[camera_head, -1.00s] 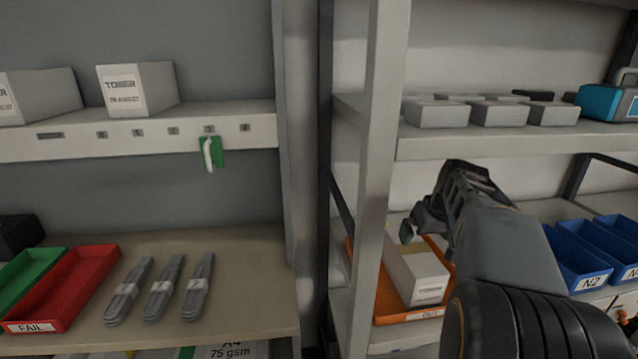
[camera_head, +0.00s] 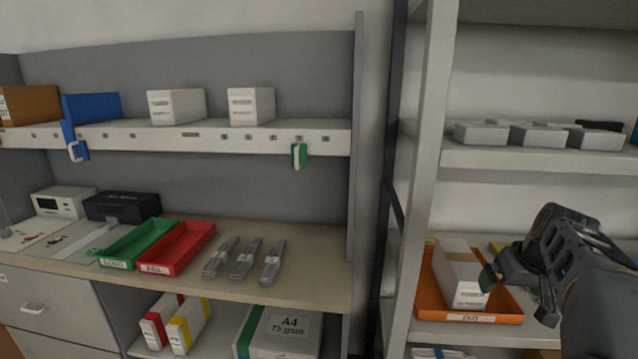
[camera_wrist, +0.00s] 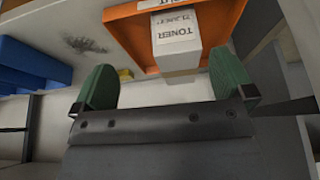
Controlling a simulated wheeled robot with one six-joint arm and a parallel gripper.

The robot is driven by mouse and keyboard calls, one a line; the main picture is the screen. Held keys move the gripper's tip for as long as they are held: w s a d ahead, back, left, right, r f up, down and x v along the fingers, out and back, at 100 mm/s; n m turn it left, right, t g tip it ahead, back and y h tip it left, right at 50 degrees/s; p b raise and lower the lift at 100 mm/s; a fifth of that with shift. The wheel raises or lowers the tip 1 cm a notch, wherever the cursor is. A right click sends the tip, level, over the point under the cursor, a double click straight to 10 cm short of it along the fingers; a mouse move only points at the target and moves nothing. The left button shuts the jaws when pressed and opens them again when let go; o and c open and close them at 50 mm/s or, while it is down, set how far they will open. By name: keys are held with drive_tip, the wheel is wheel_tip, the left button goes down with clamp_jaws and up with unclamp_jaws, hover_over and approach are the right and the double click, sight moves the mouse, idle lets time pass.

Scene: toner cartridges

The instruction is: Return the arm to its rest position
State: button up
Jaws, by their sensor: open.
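My gripper (camera_head: 518,290) is at the right in the head view, in front of the shelf rack's lower shelf. In the wrist view my gripper (camera_wrist: 170,92) shows two green fingertips spread wide with nothing between them. A white toner box (camera_head: 459,272) lies in the orange tray (camera_head: 470,316) labelled OUT, just left of my gripper. The toner box also shows in the wrist view (camera_wrist: 178,40), beyond the fingertips and apart from them, in the orange tray (camera_wrist: 120,30).
A rack upright (camera_head: 428,170) stands left of the tray. Grey boxes (camera_head: 537,134) sit on the shelf above. Blue bins (camera_wrist: 30,65) are left in the wrist view. The bench at left holds green (camera_head: 140,243) and red trays (camera_head: 178,247) and cable bundles (camera_head: 245,258).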

drive_tip(key=s+a+f+p, duration=0.1)
drive_tip(key=s+a, duration=0.3)
drive_tip(key=a, duration=0.3)
drive_tip(key=s+a+f+n+p, duration=0.1)
drive_tip(key=s+a, duration=0.3)
drive_tip(key=a, duration=0.4)
drive_tip(key=s+a+f+g+p, duration=0.1)
drive_tip(key=s+a+f+p, duration=0.2)
drive_tip(key=a, duration=0.5)
drive_tip(key=shift+s+f+n+y, duration=0.2)
drive_tip(key=shift+s+n+y, duration=0.2)
drive_tip(key=shift+s, duration=0.15)
